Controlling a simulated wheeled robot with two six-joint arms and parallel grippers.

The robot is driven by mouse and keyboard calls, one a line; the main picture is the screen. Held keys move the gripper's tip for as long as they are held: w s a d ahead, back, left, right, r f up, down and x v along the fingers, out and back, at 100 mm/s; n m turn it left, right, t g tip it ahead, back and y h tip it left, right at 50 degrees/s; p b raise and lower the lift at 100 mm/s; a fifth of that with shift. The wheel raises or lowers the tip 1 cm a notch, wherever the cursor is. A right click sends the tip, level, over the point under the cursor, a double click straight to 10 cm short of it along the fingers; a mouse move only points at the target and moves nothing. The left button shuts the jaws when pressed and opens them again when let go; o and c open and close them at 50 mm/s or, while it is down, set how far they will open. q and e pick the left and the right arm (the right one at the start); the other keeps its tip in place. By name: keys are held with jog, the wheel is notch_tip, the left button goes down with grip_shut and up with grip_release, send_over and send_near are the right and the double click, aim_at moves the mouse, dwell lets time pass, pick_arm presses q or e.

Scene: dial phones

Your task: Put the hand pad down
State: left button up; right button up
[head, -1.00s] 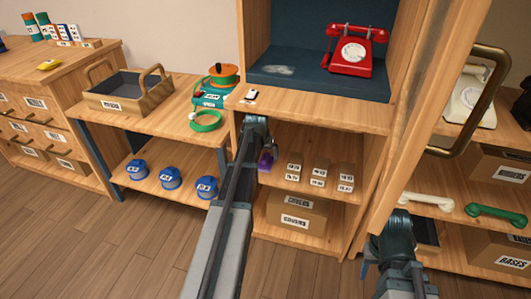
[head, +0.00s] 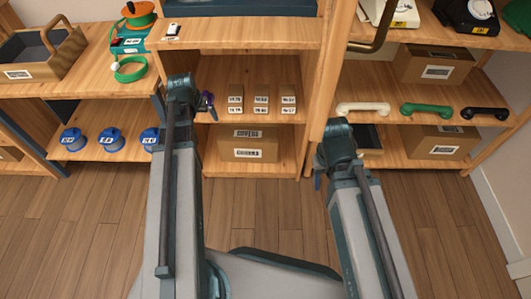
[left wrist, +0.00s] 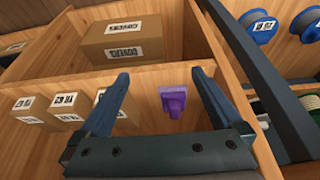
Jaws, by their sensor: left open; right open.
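The purple hand pad (left wrist: 173,100) shows in the left wrist view between the spread fingers of my left gripper (left wrist: 160,95), apart from both. It appears to rest on the middle shelf (left wrist: 150,142) of the wooden cabinet, near a side wall. In the head view the hand pad (head: 207,106) is a small purple patch at the shelf's left end, partly hidden by my left gripper (head: 203,97). My left gripper is open and empty. My right gripper (head: 318,178) is open and low in front of the cabinet, mostly hidden by its own arm.
Several small labelled boxes (head: 261,98) stand on the same shelf, to the right. A covers carton (head: 248,145) is on the shelf below. Handsets (head: 425,110) lie on the right unit's shelf. Blue spools (head: 73,139) sit at left. A door handle (head: 370,40) juts out.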

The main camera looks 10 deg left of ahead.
pick_arm(q)
jog(key=s+d+m+g, duration=0.1)
jog(key=s+d, duration=0.3)
jog(key=d, duration=0.6)
jog(key=s+d+f+m+g, duration=0.1)
jog(key=s+d, duration=0.4)
jog(key=d, duration=0.6)
jog(key=s+d+m+g, duration=0.2)
jog(key=s+d+m, duration=0.2)
jog(key=d, duration=0.7)
jog(key=shift+s+f+y, duration=0.2)
jog(key=shift+s+y, duration=0.1)
jog(key=shift+s, duration=0.45)
